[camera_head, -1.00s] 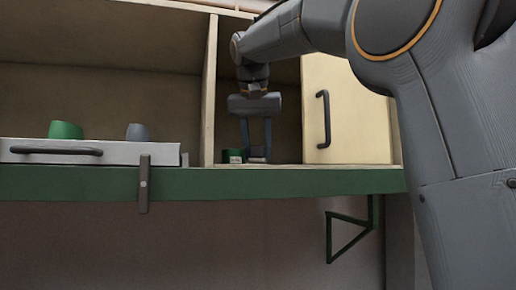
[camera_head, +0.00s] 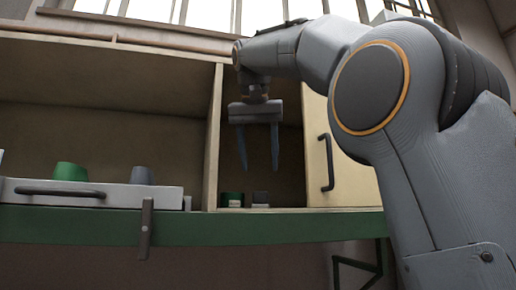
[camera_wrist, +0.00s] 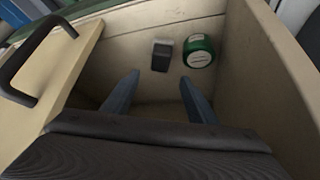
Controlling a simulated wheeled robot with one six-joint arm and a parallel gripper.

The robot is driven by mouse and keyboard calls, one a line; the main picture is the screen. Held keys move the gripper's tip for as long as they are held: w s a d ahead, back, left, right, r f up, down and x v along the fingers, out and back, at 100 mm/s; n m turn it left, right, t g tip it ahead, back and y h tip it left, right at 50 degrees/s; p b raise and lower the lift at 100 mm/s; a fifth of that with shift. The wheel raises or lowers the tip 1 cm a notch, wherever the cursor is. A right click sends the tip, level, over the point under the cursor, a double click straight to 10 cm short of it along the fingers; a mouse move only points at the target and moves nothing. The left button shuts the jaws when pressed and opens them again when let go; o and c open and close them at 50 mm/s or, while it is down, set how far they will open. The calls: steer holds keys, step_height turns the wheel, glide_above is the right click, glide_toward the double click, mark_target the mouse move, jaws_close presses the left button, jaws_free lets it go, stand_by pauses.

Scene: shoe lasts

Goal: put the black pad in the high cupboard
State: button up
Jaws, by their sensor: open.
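The high cupboard (camera_head: 212,150) has an open right compartment with a pale door (camera_head: 340,150) beside it. A small dark block, likely the black pad (camera_head: 260,198), stands on the compartment floor; it also shows in the wrist view (camera_wrist: 161,56), with a grey face. A green round container (camera_head: 232,199) with a white label is close beside it, and shows in the wrist view (camera_wrist: 198,51) too. My gripper (camera_head: 259,168) is open and empty, pointing down above the block and apart from it. Its two fingers also show in the wrist view (camera_wrist: 158,82).
A white drawer front (camera_head: 120,195) with a dark handle stands at left. A green cup (camera_head: 71,172) and a grey cup (camera_head: 142,175) show above it. The partition and the door (camera_wrist: 55,75) bound the compartment closely. The green shelf edge (camera_head: 200,229) runs below.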

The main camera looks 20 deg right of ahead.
steer(key=v, duration=0.4)
steer(key=shift+r, duration=0.1)
steer(key=shift+s, duration=0.1)
stand_by(0.5)
